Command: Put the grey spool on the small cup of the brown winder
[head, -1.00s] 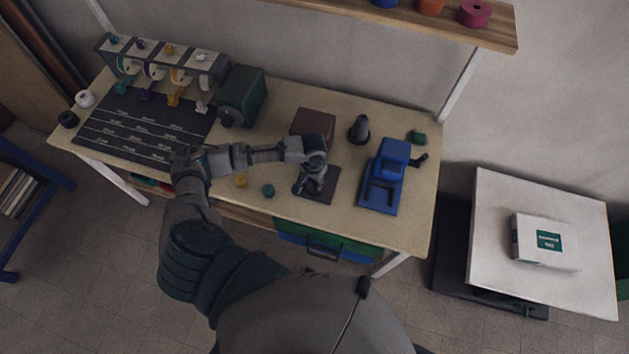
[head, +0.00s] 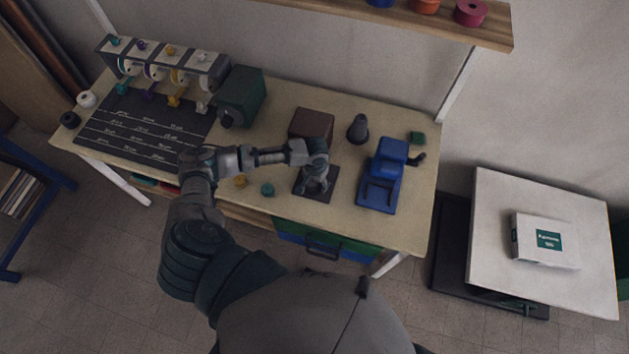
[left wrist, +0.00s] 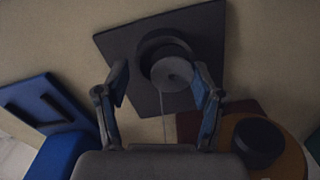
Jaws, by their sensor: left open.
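The brown winder (head: 312,124) stands on the bench, with its dark base plate (head: 326,193) toward the front edge. In the left wrist view its dark plate (left wrist: 118,45) carries a dark round cup (left wrist: 152,44). The grey spool (left wrist: 172,73) shows at this cup, overlapping it in the picture, with a thin pale thread running from it. I cannot tell how firmly it is seated. My left gripper (head: 316,186) is over the plate. Its fingers (left wrist: 162,92) are open, one on each side of the spool, with gaps visible. My right gripper is not in view.
A blue winder (head: 386,172) stands to the right and a dark cone-shaped object (head: 358,128) behind. A green machine (head: 243,95) stands left.

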